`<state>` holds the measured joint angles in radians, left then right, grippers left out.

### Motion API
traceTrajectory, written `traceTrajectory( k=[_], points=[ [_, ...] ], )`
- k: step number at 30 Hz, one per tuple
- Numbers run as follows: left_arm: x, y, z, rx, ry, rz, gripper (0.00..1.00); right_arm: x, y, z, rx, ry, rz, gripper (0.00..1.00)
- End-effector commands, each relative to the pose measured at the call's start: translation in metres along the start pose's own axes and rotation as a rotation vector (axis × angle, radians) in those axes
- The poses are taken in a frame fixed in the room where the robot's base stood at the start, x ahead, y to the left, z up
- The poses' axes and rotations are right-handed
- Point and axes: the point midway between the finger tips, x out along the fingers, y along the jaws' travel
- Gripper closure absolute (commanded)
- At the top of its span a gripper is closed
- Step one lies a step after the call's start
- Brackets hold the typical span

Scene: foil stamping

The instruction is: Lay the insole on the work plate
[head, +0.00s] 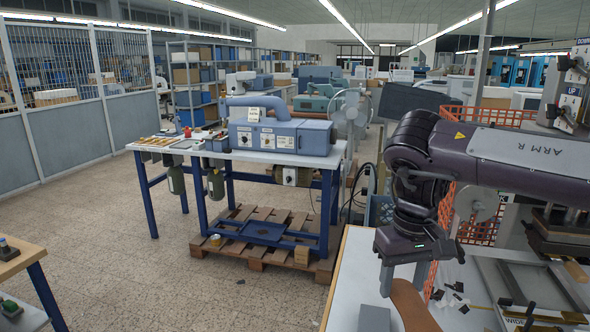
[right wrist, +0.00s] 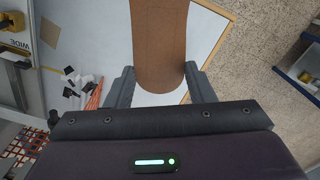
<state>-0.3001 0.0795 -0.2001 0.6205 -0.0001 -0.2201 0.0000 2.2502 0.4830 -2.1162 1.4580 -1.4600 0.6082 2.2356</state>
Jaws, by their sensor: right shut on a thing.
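The insole (head: 412,305) is a flat brown piece with a rounded end. My right gripper (head: 402,276) is shut on it and holds it over the white worktable. In the right wrist view the insole (right wrist: 158,45) sits between the two grey fingers of my right gripper (right wrist: 160,85) and extends out of the top of the picture. Its far end is cut off in both views. A flat grey metal plate in a frame (head: 535,281), which may be the work plate, lies to the right of the insole. My left gripper is not in view.
A grey block (head: 374,318) shows at the bottom edge beside the insole. Dark scraps (head: 455,297) lie on the worktable (head: 353,270). Orange mesh (head: 482,225) and a press (head: 560,225) stand at the right. A blue machine (head: 280,135) stands on a bench across the floor.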

Motion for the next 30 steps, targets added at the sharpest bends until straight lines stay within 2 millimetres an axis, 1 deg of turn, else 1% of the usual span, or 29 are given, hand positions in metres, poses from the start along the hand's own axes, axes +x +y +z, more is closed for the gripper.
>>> traceTrajectory(
  k=[3,6,20,23,25,29,30],
  points=[
    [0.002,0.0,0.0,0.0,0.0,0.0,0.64,0.002,0.002,0.0,0.117,0.0,0.0,0.76],
    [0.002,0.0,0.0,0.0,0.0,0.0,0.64,0.003,0.003,-0.001,0.166,0.002,0.0,0.76],
    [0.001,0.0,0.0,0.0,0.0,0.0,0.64,0.002,0.002,-0.001,0.166,0.002,0.0,0.76],
    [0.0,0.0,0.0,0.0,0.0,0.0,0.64,0.001,0.001,-0.001,0.098,0.002,0.0,0.76],
    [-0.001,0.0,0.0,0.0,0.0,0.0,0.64,-0.001,0.0,0.0,0.007,0.002,0.001,0.76],
    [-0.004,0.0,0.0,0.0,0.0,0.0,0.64,-0.006,-0.004,0.0,-0.25,0.002,0.001,0.76],
    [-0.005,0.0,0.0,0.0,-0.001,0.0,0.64,-0.008,-0.005,0.0,-0.342,0.002,0.001,0.76]
  ],
)
